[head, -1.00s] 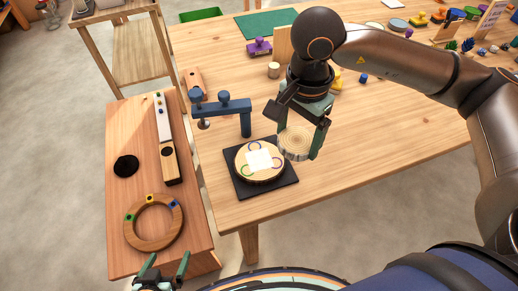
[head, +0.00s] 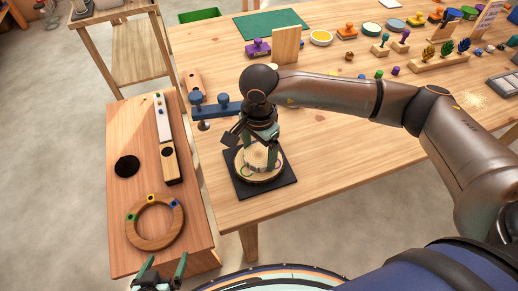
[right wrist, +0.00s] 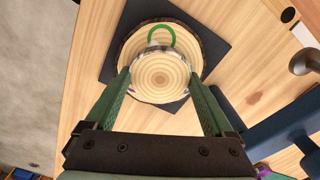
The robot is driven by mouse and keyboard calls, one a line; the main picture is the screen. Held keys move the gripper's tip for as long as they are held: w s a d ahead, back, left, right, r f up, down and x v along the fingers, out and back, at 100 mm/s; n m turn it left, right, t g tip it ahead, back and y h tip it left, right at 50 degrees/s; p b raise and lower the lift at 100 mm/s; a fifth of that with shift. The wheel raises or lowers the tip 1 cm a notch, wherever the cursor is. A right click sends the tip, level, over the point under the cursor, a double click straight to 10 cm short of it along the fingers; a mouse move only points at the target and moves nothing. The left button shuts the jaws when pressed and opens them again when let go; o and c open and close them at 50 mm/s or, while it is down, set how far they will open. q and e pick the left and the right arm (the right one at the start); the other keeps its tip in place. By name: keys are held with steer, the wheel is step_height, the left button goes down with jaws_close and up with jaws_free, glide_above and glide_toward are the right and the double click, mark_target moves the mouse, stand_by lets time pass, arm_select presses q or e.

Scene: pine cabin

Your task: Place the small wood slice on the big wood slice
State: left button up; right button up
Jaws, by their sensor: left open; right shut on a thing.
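The big wood slice (head: 243,172) lies on a black square mat (head: 281,187) near the table's front left corner. It also shows in the right wrist view (right wrist: 197,61), with a green ring mark at its top. The small wood slice (right wrist: 159,75) is between the fingers of my right gripper (right wrist: 163,92), over the middle of the big slice. My right gripper (head: 260,158) points down and is shut on the small slice. I cannot tell whether the two slices touch. My left gripper (head: 165,266) is open and empty at the bottom left, far from both slices.
A blue clamp (head: 218,108) stands at the table edge just behind the mat. A lower bench (head: 190,235) on the left holds a wooden ring (head: 132,232) and a long tool. Stamps and other small items fill the back of the table.

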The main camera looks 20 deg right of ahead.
mark_target(259, 154)
steer(key=shift+f, duration=0.15)
steer(key=o, duration=1.1)
step_height(259, 154, up, 12)
steer(key=shift+r+b, duration=0.25)
steer(key=shift+b, duration=0.2)
